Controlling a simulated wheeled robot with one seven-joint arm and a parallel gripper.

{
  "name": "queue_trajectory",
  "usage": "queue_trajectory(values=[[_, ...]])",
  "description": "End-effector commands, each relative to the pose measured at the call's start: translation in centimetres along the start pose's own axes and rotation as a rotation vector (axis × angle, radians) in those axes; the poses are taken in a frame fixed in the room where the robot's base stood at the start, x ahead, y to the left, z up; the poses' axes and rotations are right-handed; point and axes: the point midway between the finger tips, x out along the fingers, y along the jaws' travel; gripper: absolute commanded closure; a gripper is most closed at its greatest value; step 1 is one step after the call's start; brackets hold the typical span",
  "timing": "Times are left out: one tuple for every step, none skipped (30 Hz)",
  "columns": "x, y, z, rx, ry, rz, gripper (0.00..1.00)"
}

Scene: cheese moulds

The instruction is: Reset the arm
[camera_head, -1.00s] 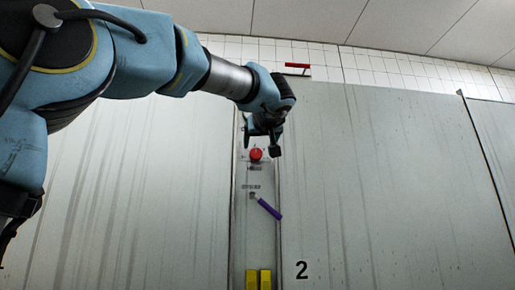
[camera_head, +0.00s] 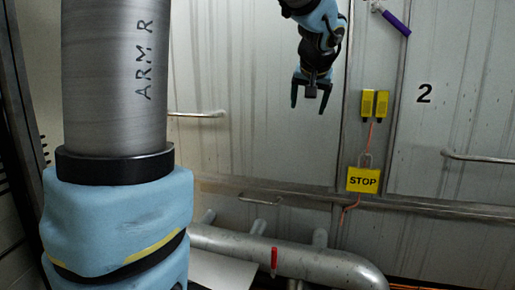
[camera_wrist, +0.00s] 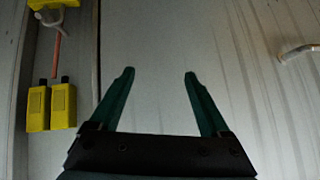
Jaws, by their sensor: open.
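My gripper (camera_head: 311,98) hangs from my arm in the upper middle of the head view, fingers pointing down, in front of the grey wall panel. Its two green fingers are apart with nothing between them. In the wrist view my gripper (camera_wrist: 158,72) also shows open and empty, with bare panel beyond the fingertips. A large blue and metal link of my arm fills the left of the head view.
Yellow boxes (camera_head: 375,104) sit on a narrow strip right of my gripper, with a purple handle (camera_head: 396,23) above. A yellow STOP tag (camera_head: 363,180) hangs below. A thick pipe (camera_head: 300,262) with a red handle (camera_head: 274,261) runs low. Metal bars (camera_head: 478,157) stick out from the panels.

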Motion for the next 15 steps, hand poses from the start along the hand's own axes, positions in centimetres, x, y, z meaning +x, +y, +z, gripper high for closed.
queue_trajectory(values=[[1.9, -1.5, 3.4, -0.006, -0.075, -0.004, 0.20], [2.7, -2.2, 5.3, -0.009, -0.115, -0.001, 0.20], [3.8, -3.1, 7.9, -0.015, -0.168, 0.004, 0.20], [4.4, -3.8, 9.9, -0.023, -0.208, 0.007, 0.20], [5.0, -4.5, 11.9, -0.032, -0.247, 0.012, 0.20], [5.6, -5.2, 14.6, -0.043, -0.297, 0.019, 0.20], [6.0, -5.8, 16.5, -0.055, -0.332, 0.024, 0.20], [6.2, -6.3, 18.4, -0.067, -0.365, 0.031, 0.20], [6.5, -6.8, 20.8, -0.085, -0.406, 0.039, 0.20], [6.5, -7.2, 22.4, -0.099, -0.435, 0.044, 0.20], [6.6, -7.5, 24.0, -0.112, -0.460, 0.050, 0.20], [6.5, -7.9, 26.1, -0.131, -0.494, 0.057, 0.20], [6.5, -8.1, 27.5, -0.145, -0.517, 0.062, 0.20], [6.4, -8.3, 28.9, -0.158, -0.538, 0.067, 0.20], [6.2, -8.6, 30.7, -0.179, -0.566, 0.073, 0.20]])
